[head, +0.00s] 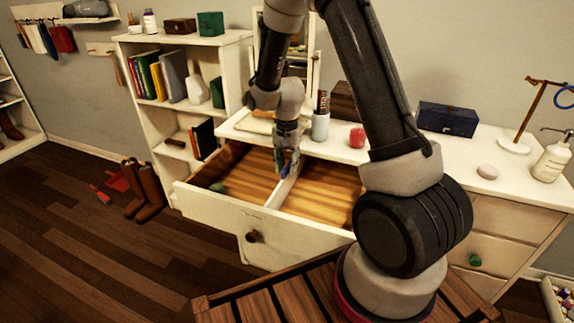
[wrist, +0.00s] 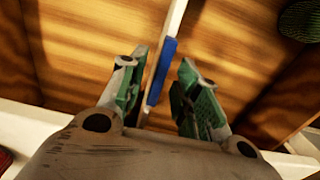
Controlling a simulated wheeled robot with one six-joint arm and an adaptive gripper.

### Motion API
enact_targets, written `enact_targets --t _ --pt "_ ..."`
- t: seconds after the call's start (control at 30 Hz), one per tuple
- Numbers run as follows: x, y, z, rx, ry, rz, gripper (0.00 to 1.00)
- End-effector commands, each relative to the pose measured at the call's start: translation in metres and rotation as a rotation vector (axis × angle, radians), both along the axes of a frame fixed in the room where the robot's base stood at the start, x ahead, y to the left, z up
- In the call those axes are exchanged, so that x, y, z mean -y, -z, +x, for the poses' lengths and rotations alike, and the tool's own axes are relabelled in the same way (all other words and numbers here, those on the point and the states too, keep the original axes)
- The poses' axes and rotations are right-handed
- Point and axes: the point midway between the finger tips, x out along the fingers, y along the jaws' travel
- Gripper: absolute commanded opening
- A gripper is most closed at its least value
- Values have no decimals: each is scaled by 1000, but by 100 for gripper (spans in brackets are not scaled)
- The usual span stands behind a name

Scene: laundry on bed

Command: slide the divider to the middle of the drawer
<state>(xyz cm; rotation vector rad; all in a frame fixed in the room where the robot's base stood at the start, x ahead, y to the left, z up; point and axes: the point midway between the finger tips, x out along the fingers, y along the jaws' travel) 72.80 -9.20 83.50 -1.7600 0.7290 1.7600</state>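The open drawer (head: 211,214) of the white dresser has a bare wood floor. A white divider (head: 276,194) crosses it from front to back, with floor showing on both sides. The drawer's right end is hidden behind my arm, so I cannot tell whether the divider is centred. My gripper (head: 288,170) points down at the divider. In the wrist view, my gripper (wrist: 162,68) is open, with the divider (wrist: 177,18) and its blue strip (wrist: 160,72) between the fingers. The strip lies nearer the left finger; contact is unclear.
A dark green round thing (head: 217,187) lies in the drawer's left part, clear of the divider. On the dresser top stand a cup (head: 320,126), a red object (head: 357,137) and a blue box (head: 447,119). A slatted wooden surface (head: 262,304) is in front.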

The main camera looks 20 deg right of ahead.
Motion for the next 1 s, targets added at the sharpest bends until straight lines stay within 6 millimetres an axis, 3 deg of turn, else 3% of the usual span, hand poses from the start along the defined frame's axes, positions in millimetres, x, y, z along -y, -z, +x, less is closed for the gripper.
enact_targets --t 0.17,0.63,0.8,1.0 --pt "0 -11 1 2 0 1 32" --pt "0 -105 1 4 0 1 32" --pt "0 -118 0 1 0 0 32" --pt "0 -120 0 0 0 0 32"
